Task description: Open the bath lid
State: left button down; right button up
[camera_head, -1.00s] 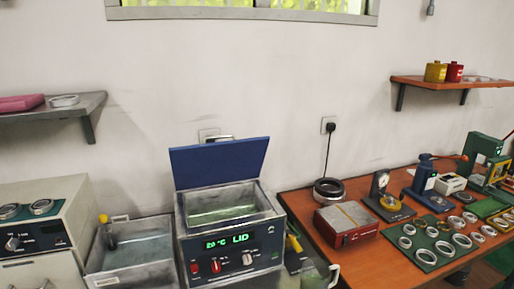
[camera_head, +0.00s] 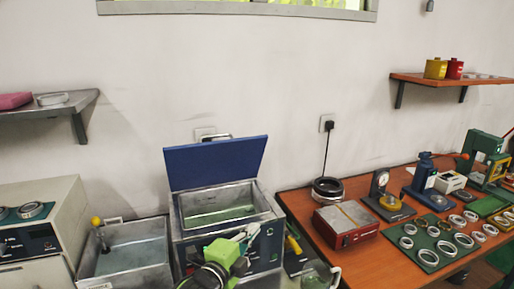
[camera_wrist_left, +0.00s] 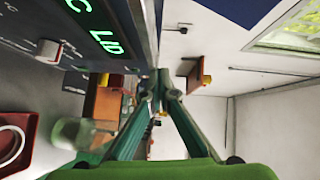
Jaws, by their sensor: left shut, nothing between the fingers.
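The bath (camera_head: 262,246) is a metal box with a dark front panel, and its blue lid (camera_head: 216,162) stands raised at the back, tilted up against the wall side. Greenish liquid shows inside the open tank. My left gripper (camera_head: 245,236) is in front of the bath's front panel and covers most of its display and knobs. In the left wrist view the green gripper's fingers (camera_wrist_left: 161,80) come together at the tips with nothing between them, close beside the panel with its green "LID" text (camera_wrist_left: 108,44). The lid's blue edge (camera_wrist_left: 240,8) shows at the top there. My right gripper is not in view.
An open metal tank (camera_head: 125,262) with a yellow-knobbed tool stands left of the bath, near a beige device (camera_head: 60,215). To the right, an orange table (camera_head: 310,225) carries a red box (camera_head: 345,224), a black ring stack (camera_head: 328,190) and several bearing rings. Free air lies above the bath.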

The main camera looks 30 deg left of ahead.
pick_arm(q)
jog(key=w+a+r+m+t, duration=0.2)
jog(key=r+m, duration=0.1)
jog(key=r, duration=0.3)
jog(key=w+a+r+m+t, duration=0.1)
jog(key=a+r+m+t, duration=0.15)
jog(key=r, duration=0.45)
jog(key=p, duration=0.5)
send_near(263, 138)
jog(key=w+d+r, duration=0.1)
jog(key=w, duration=0.4)
jog(key=shift+w+a+r+m+t, duration=0.25)
jog(key=shift+w+a+r, duration=0.05)
jog(key=shift+a, duration=0.35)
